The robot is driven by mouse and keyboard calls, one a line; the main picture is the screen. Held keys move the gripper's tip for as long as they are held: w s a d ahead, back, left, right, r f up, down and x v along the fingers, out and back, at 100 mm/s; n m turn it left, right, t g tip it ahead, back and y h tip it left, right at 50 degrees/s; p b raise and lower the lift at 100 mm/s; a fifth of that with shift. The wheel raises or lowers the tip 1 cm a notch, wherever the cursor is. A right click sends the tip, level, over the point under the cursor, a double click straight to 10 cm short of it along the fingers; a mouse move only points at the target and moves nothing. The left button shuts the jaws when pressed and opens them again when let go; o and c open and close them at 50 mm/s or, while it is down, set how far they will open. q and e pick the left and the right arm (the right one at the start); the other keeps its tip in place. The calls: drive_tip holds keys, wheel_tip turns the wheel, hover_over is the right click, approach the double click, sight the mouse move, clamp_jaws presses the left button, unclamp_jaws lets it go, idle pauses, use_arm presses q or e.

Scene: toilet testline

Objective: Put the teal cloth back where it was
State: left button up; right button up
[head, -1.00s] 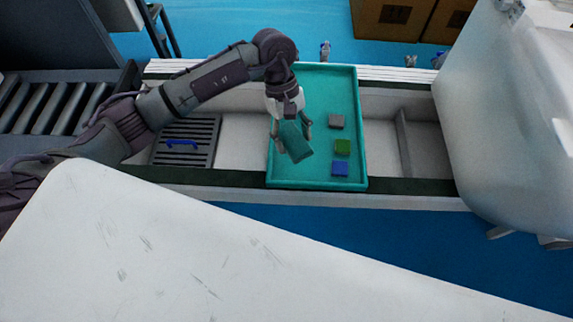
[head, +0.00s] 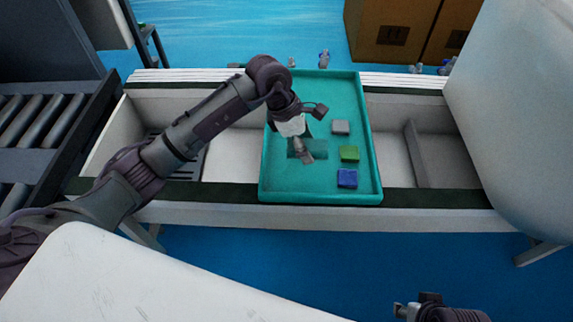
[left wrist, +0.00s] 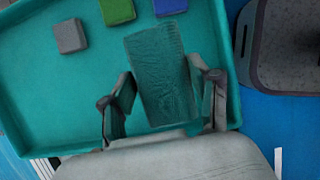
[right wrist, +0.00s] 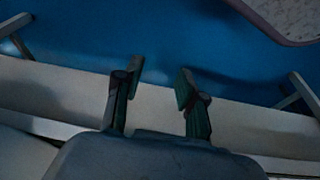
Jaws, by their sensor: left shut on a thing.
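The teal cloth (left wrist: 165,75) is a folded rectangle between the fingers of my left gripper (left wrist: 165,100) in the left wrist view. My left gripper (head: 306,152) is shut on it over the teal tray (head: 283,181) in the head view, where the cloth (head: 318,148) blends with the tray floor. I cannot tell whether the cloth touches the floor. My right gripper (right wrist: 158,90) is open and empty in the right wrist view, in front of the white bench edge. It also shows at the bottom right of the head view (head: 405,311).
A grey block (head: 341,127), a green block (head: 349,153) and a blue block (head: 347,178) stand in a row at the tray's right side. Empty white compartments (head: 390,140) flank the tray. A large white rounded body (head: 520,130) stands at the right.

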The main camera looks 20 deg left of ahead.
use_arm(q)
hover_over(291, 170)
drive_tip(key=a, duration=0.1)
wheel_tip(291, 170, down, 3)
drive_tip(key=shift+s+r, duration=0.1)
drive_tip(key=shift+s, duration=0.05)
drive_tip(key=shift+f+b, duration=0.55)
drive_tip(key=shift+f, duration=1.45)
use_arm(e)
drive_tip(key=shift+v, duration=1.3)
drive_tip(key=shift+d, duration=0.1)
use_arm(q)
drive_tip(key=shift+f, duration=0.15)
drive_tip(key=o, duration=1.1)
use_arm(e)
drive_tip(key=shift+f, duration=0.15)
